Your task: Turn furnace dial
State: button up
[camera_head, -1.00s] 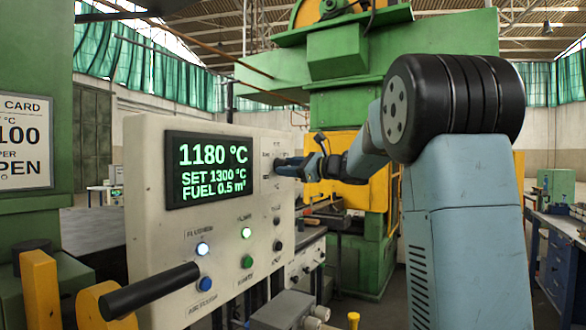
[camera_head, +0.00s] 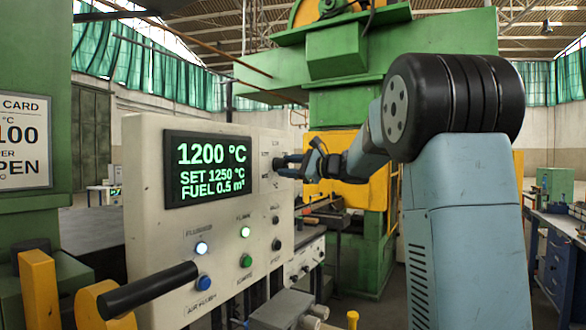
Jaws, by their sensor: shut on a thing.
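The cream furnace control panel (camera_head: 150,160) stands left of centre. Its dark display (camera_head: 210,169) reads 1200 °C, SET 1250 °C, FUEL 0.5 m³. My gripper (camera_head: 284,166) reaches in from the right to the panel face, just right of the display. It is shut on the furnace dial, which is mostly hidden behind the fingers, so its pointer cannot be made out. Lit white (camera_head: 201,248) and green (camera_head: 245,232) lamps show below the display, with blue (camera_head: 204,283) and green (camera_head: 246,261) buttons.
A black-handled yellow lever (camera_head: 150,287) juts out in front of the panel at lower left. A card sign (camera_head: 25,140) hangs on the green column at far left. A green and yellow machine (camera_head: 345,110) stands behind my arm. A blue workbench (camera_head: 555,245) is at right.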

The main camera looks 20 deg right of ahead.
jog(key=n, duration=0.4)
jog(key=shift+a+r+n, duration=0.3)
jog(key=shift+n, duration=0.1)
jog(key=n, duration=1)
jog(key=shift+a+f, duration=0.1)
jog(key=shift+f, duration=0.05)
jog(key=n, duration=0.4)
jog(key=shift+n, duration=0.4)
jog(key=shift+f, duration=0.1)
jog(key=o, duration=0.8)
jog(key=shift+o, duration=1.4)
